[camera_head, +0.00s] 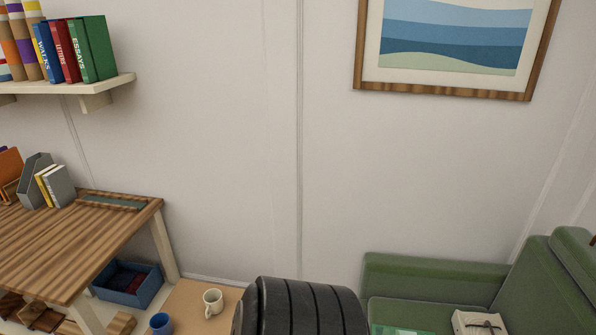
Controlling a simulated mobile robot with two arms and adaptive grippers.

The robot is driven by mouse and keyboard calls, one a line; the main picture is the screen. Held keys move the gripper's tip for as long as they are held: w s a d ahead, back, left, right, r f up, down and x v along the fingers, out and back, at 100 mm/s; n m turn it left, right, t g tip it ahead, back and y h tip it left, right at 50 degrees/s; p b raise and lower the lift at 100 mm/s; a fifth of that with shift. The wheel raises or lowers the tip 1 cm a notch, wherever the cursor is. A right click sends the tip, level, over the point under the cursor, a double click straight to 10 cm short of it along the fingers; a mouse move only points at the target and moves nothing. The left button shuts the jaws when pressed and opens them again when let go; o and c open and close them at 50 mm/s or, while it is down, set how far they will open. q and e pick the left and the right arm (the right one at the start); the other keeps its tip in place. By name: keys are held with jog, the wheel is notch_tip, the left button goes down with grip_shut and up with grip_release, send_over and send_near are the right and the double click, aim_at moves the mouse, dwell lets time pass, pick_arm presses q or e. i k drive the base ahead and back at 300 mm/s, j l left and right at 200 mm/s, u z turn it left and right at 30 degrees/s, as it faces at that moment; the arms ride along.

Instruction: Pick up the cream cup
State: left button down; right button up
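The cream cup (213,301) stands upright on a low tan wooden surface (188,297) at the bottom of the head view, left of centre. Its handle shows at its lower left. A blue cup (161,324) stands to its left and nearer, partly cut off by the bottom edge. Neither of my grippers can be made out in this view.
A large dark ribbed shape, possibly part of my own body, rises right of the cream cup and hides what lies behind it. A wooden desk (75,240) stands left, with a blue bin (135,290) beneath. A green sofa (435,277) is right.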

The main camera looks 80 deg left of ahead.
aim_at(214, 299)
jog(key=u, duration=3.5)
jog(key=j+z, duration=0.4)
jog(key=l, duration=0.1)
